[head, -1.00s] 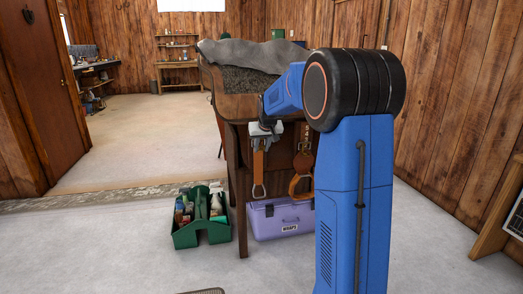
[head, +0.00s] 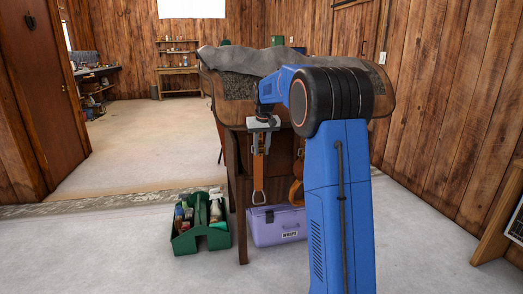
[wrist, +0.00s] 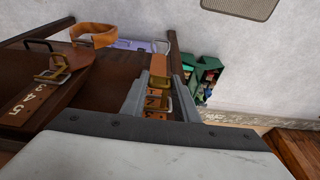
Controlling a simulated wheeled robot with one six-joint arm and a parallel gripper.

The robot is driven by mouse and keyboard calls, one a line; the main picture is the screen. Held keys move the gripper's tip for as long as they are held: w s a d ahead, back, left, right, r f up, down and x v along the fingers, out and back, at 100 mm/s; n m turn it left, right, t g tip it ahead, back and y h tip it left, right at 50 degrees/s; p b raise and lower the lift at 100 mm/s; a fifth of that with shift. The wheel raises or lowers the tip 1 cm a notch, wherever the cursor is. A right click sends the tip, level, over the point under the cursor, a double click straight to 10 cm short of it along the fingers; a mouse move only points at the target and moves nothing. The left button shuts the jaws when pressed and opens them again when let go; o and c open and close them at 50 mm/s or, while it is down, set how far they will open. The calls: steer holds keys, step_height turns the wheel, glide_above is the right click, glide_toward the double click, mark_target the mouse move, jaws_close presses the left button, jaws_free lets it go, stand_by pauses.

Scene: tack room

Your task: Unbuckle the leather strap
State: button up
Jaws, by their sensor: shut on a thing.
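A brown leather strap (head: 258,167) hangs at the front of the wooden stand (head: 236,122), with a metal loop at its lower end. My gripper (head: 260,135) is at its upper part, pointing down. In the wrist view the strap (wrist: 159,66) runs between the fingers of my gripper (wrist: 158,92), which are shut on it. A brass buckle (wrist: 158,103) lies on the strap between the fingers. Whether the strap's tongue is still through the buckle is too small to tell.
A second buckled strap with stamped numbers (wrist: 32,100) lies beside it. It is mostly behind my arm in the head view (head: 296,190). A purple box (head: 278,227) and a green tote (head: 202,235) stand on the floor below.

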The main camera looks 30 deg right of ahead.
steer(key=shift+r, duration=0.1)
steer(key=o, duration=1)
steer(key=shift+o, duration=0.2)
steer(key=v, duration=1.7)
steer(key=shift+s+r, duration=0.15)
steer(key=shift+s, duration=0.05)
